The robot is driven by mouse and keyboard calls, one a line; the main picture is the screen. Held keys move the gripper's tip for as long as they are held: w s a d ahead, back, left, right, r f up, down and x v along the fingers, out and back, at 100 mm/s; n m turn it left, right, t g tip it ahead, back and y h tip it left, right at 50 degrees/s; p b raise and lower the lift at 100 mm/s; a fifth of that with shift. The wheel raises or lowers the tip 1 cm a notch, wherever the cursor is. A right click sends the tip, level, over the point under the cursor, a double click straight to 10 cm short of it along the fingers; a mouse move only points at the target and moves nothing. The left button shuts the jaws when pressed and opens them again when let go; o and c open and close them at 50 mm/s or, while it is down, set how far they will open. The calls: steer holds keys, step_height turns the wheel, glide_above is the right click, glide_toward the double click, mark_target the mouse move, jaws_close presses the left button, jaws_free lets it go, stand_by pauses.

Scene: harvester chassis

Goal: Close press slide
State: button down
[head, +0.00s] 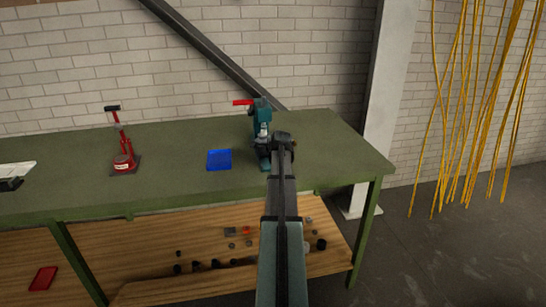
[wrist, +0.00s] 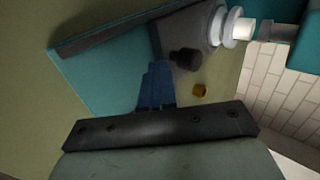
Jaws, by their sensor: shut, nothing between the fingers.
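The teal press (head: 262,114) with a red handle (head: 242,102) stands upright on the green workbench, near its right end. Its lower part is partly hidden behind my arm in the head view. In the wrist view, the press's flat teal base (wrist: 105,82) lies close below my gripper, with a dark block, a dark knob (wrist: 185,59) and a pale metal ram (wrist: 238,27) beside it. My gripper (wrist: 157,68) is shut and empty, its blue fingers pointing at the base beside the knob. I cannot tell whether they touch it. The slide's position is unclear.
A blue tray (head: 219,159) lies left of the press. A red tool on a dark base (head: 123,150) stands farther left on the green workbench (head: 180,178). Small parts lie on the lower wooden shelf (head: 160,287). Yellow cables (head: 470,100) hang at the right.

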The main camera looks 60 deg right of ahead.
steer(key=shift+w+d, duration=0.15)
steer(key=shift+w, duration=0.05)
steer(key=s+a, duration=0.3)
steer(key=s, duration=0.1)
steer(key=shift+a+r, duration=0.4)
steer(key=v, duration=0.8)
steer(key=shift+a+r, duration=0.2)
steer(key=shift+r, duration=0.05)
